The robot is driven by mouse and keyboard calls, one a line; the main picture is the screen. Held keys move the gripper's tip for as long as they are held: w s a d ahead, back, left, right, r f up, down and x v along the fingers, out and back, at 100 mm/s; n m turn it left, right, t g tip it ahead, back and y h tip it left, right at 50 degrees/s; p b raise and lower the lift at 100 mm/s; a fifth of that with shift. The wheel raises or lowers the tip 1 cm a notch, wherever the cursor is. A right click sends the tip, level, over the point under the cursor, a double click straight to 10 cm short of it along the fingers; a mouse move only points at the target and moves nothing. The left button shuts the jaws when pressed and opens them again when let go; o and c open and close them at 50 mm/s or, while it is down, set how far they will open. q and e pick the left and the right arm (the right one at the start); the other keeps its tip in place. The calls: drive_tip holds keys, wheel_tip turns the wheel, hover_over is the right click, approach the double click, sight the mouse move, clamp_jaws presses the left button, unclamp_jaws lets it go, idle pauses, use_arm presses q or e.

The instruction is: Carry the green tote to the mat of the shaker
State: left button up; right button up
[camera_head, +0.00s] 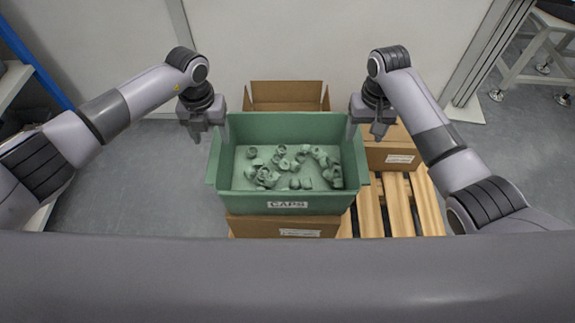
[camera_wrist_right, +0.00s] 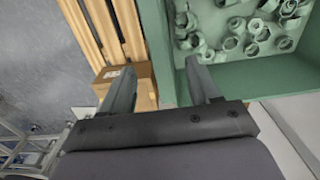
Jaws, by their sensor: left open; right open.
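The green tote (camera_head: 288,206), labelled CAPS, sits upright on a cardboard box in the middle of the head view. It holds several small green caps (camera_head: 268,178). Its wall also shows in the right wrist view (camera_wrist_right: 158,45). My left gripper (camera_head: 210,129) is open at the tote's back left corner, one finger to each side of the left wall. My right gripper (camera_head: 365,130) is open at the back right corner. In the right wrist view its fingers (camera_wrist_right: 160,86) lie on either side of the tote's wall. Neither gripper visibly grips it. The shaker and its mat are not in view.
The cardboard box (camera_head: 260,227) under the tote stands on a wooden pallet (camera_head: 400,205). More boxes stand behind (camera_head: 287,95) and right of the tote (camera_head: 390,157). A pale wall closes the back. Grey floor is free to the left. A wheeled stand (camera_head: 530,60) is at the far right.

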sight(217, 149)
use_arm(q)
drive_tip(key=shift+f, duration=3.55)
use_arm(e)
drive_tip(key=shift+f, duration=3.5)
use_arm(q)
clamp_jaws()
use_arm(e)
clamp_jaws()
use_arm(q)
drive_tip(key=shift+w+d+r, duration=0.1)
drive_tip(key=shift+d+r, duration=0.05)
use_arm(e)
drive_tip(key=shift+w+a+r, duration=0.1)
drive_tip(key=shift+a, duration=0.05)
